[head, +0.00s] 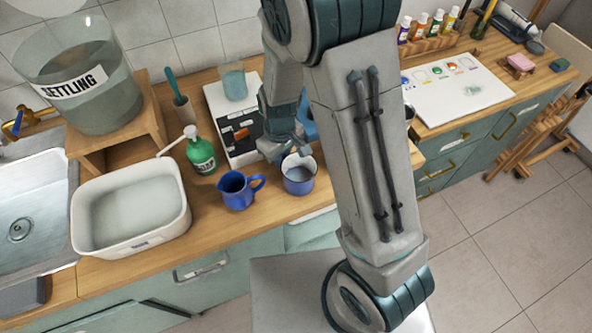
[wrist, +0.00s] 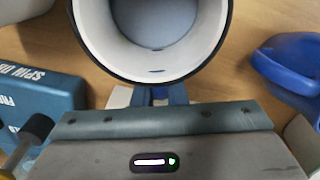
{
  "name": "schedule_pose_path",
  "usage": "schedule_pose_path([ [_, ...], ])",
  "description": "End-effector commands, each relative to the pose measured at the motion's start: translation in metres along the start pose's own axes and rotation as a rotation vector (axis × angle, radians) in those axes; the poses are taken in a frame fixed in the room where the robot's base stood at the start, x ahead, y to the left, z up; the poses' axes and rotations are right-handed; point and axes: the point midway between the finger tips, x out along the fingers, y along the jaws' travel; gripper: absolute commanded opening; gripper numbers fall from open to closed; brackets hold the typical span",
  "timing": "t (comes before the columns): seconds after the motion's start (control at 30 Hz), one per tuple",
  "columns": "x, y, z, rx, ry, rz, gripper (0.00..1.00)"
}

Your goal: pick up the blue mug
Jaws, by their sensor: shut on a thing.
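The blue mug (head: 298,187) stands upright on the wooden counter, with a dark rim and pale inside. In the wrist view the mug (wrist: 207,38) fills the top middle, seen from above. My gripper (head: 291,151) is at the mug's far side in the head view. In the wrist view my gripper (wrist: 158,97) is shut on the mug's blue handle, just below the rim. The fingertips are partly hidden by the gripper body. I cannot see a gap between the mug and the counter.
A blue jug (head: 236,191) stands close left of the mug; it also shows in the wrist view (wrist: 288,62). A green soap bottle (head: 201,155) and white tub (head: 130,213) are farther left. A blue lettered box (wrist: 40,103) lies left in the wrist view.

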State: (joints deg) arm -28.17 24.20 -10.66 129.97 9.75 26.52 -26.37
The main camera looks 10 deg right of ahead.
Motion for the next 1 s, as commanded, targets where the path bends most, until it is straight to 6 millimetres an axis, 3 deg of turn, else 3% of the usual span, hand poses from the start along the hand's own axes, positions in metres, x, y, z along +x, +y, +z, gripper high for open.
schedule_pose_path([
  [0.37, -0.006, 0.0, 0.0, -0.001, 0.001, 0.0, 0.0],
  [0.77, -0.04, 0.0, -0.001, 0.0, 0.005, 0.0, 0.0],
  [1.0, -0.055, -0.013, 0.02, -0.002, 0.003, 0.0, 0.0],
])
